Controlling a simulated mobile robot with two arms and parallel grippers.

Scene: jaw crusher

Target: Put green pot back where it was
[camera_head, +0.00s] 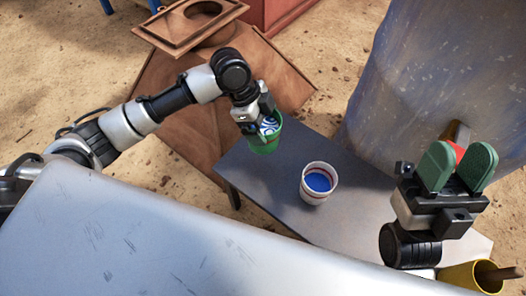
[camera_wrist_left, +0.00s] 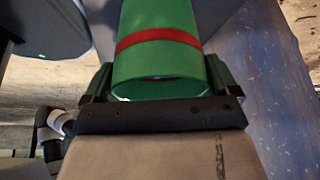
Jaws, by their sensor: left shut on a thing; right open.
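The green pot (camera_head: 265,144) shows blue and white at its top in the head view. In the left wrist view the green pot (camera_wrist_left: 160,65) has a red band and fills the space between the fingers. My left gripper (camera_head: 262,116) is shut on the pot near its rim, by the far left end of the grey table (camera_head: 270,205). I cannot tell whether the pot touches the table. My left gripper also shows in the left wrist view (camera_wrist_left: 158,88). My right gripper (camera_head: 458,165) is open, with green pads apart, over the table's right side.
A white pot (camera_head: 317,185) with red stripes and blue inside stands mid-table. A yellow pot (camera_head: 462,277) is at the lower right. A large worn blue-grey drum (camera_head: 425,75) stands behind the table. Brown wooden panels (camera_head: 185,105) lie at the far left. Sandy ground surrounds them.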

